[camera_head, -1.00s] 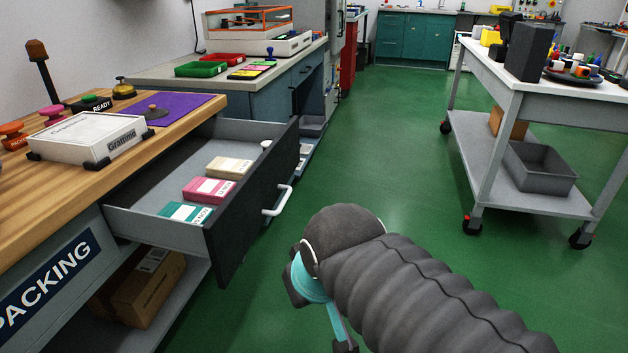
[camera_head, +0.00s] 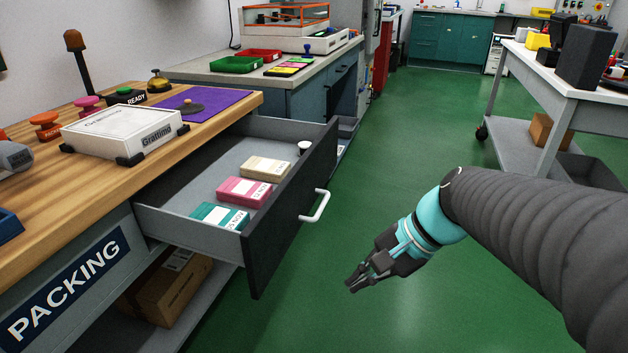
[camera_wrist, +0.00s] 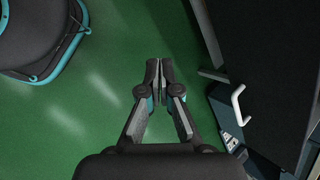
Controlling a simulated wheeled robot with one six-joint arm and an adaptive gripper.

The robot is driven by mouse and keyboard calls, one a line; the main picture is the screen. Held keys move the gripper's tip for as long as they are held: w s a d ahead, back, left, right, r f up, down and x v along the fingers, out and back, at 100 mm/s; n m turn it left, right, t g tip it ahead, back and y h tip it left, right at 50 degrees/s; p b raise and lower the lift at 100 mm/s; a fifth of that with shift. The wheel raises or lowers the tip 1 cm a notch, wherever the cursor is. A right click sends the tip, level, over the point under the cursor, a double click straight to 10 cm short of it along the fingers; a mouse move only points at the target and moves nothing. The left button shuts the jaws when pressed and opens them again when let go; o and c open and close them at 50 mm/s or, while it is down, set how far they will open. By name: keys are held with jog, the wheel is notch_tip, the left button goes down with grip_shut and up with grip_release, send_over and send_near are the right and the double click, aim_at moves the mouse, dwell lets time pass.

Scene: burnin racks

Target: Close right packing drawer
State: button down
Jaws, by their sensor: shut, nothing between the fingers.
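The packing drawer (camera_head: 262,242) stands pulled out from under the wooden bench, with a dark front and a white bar handle (camera_head: 315,206). It holds a teal box (camera_head: 219,216), a pink box (camera_head: 244,190) and a beige box (camera_head: 266,168). My gripper (camera_head: 353,285) is shut and empty, in front of the drawer and to the right of the handle, apart from it. In the wrist view my gripper (camera_wrist: 159,70) points over green floor, and the white handle (camera_wrist: 238,104) on the dark drawer front lies to its right.
The wooden bench (camera_head: 90,183) bears a white box, a purple mat and several knobs. A cardboard box (camera_head: 165,290) sits on the shelf below. A cart (camera_head: 545,90) stands at right. Green floor (camera_head: 400,150) is clear between the drawer and the cart.

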jog(key=w+m+y, duration=0.3)
jog(key=w+m, duration=0.1)
jog(key=w, duration=0.1)
jog(key=m+t+y+b, duration=0.2)
jog(key=m+t+y, duration=0.3)
jog(key=m+y, duration=0.3)
send_near(301, 188)
jog(key=shift+m+h, duration=0.5)
jog(key=x, duration=0.6)
jog(key=shift+a+r+p, duration=0.1)
jog(key=shift+r+p, duration=0.2)
jog(key=shift+r, duration=0.05)
jog(key=shift+w+a, duration=0.25)
jog(key=shift+a, duration=0.2)
jog(key=shift+a, duration=0.1)
